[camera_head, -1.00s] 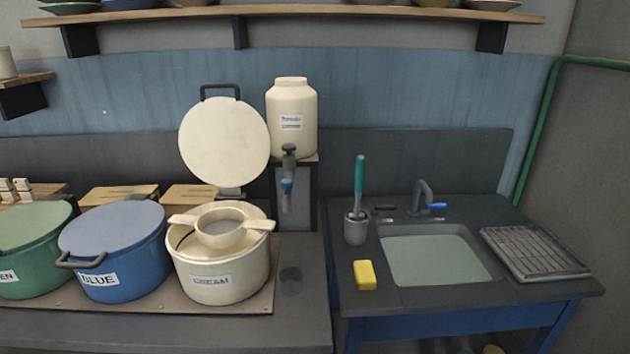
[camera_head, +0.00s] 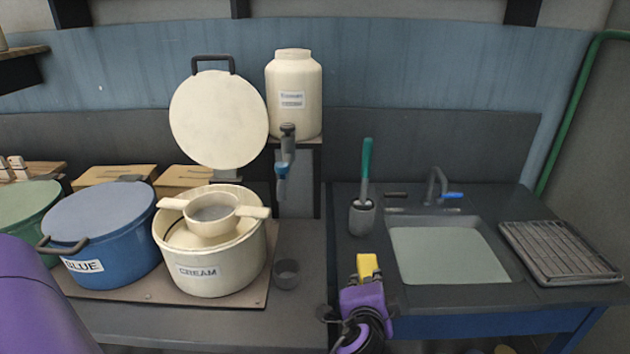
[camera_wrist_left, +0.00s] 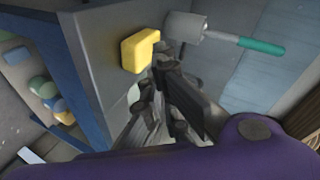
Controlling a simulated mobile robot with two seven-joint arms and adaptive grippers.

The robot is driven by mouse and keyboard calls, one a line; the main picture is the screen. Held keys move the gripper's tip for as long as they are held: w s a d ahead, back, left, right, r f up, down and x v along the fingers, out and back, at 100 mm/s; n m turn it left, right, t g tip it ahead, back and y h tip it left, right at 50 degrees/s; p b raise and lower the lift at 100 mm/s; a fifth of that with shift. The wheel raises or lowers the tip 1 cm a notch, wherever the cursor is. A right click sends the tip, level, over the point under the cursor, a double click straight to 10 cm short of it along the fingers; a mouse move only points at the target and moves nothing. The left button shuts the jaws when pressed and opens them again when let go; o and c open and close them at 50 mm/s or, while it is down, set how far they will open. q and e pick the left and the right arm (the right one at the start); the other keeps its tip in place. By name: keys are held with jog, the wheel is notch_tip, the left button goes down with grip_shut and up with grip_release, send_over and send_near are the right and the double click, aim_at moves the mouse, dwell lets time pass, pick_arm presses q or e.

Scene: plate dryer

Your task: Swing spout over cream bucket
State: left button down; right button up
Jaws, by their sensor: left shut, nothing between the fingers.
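The spout is the grey tap with a blue end (camera_head: 284,165) on the front of the cream jar (camera_head: 293,95), hanging down at the jar's foot. The open cream bucket (camera_head: 190,274), labelled CREAM, stands below and left of it. A cream strainer (camera_head: 213,215) with two side handles rests across its rim. My left gripper (camera_head: 362,296) is at the counter's front edge, well right of and below the spout. Its dark fingers (camera_wrist_left: 168,75) are shut and empty beside the yellow sponge in the left wrist view. My right gripper is not in view.
The yellow sponge (camera_head: 368,266) lies just beyond my left gripper. A brush holder (camera_head: 362,217), sink (camera_head: 448,256) and drying rack (camera_head: 560,252) stand right. A small grey cup (camera_head: 286,274) is beside the cream bucket. The round cream lid (camera_head: 218,120) stands upright behind it.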

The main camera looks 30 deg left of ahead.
aim_at(285, 168)
pick_arm(q)
jog(key=a+r+n+g+y+b, duration=0.1)
jog(key=a+r+n+y, duration=0.3)
jog(key=r, duration=0.7)
jog(key=a+r+m+g+y, duration=0.1)
jog(key=r+y, duration=0.5)
jog(key=r, duration=0.6)
jog(key=w+a+p, duration=0.1)
jog(key=w+a, duration=0.1)
jog(key=a, duration=0.9)
jog(key=shift+w+a+f, duration=0.25)
jog(key=shift+w+f, duration=0.15)
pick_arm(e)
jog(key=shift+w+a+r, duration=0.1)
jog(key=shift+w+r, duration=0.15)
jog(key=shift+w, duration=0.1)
